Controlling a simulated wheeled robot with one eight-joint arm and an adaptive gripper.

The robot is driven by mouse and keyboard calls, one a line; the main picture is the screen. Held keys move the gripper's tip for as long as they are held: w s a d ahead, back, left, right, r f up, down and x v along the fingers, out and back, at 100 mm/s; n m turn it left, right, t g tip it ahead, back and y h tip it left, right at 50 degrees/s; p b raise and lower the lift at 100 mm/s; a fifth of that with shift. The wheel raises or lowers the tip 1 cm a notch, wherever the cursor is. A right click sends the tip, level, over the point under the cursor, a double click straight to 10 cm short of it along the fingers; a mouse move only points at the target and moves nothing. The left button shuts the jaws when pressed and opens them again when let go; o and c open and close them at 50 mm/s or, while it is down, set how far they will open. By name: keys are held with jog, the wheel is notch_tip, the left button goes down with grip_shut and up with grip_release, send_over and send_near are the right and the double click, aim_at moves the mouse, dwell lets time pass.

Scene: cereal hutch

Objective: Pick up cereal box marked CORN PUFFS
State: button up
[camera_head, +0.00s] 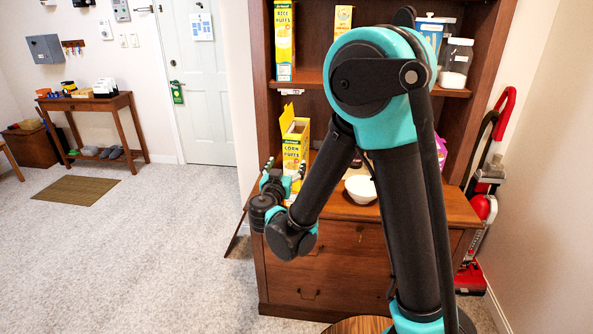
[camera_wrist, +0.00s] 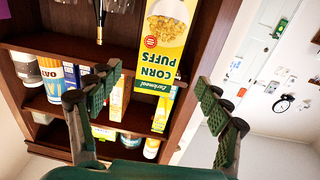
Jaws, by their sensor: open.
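The yellow CORN PUFFS box (camera_head: 295,147) stands upright on the hutch counter at its left side, with its top flap open. In the wrist view the CORN PUFFS box (camera_wrist: 165,45) appears upside down, its printed front facing the camera. My gripper (camera_head: 283,178) is in front of the box in the head view and hides its lower part. In the wrist view my gripper (camera_wrist: 158,78) is open, its green fingers spread left and right of the box's outline. Nothing is held. I cannot tell how far the fingertips are from the box.
A RICE PUFFS box (camera_head: 284,42) stands on the shelf above, at the left. A white bowl (camera_head: 361,189) sits on the counter right of the CORN PUFFS box. A clear jar (camera_head: 456,62) stands on the shelf at right. Open carpet (camera_head: 150,250) lies left of the hutch.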

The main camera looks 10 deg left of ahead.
jog(key=w+d, duration=0.1)
jog(key=w, duration=1.4)
jog(key=shift+w+d, duration=0.2)
jog(key=shift+d, duration=0.1)
grip_shut()
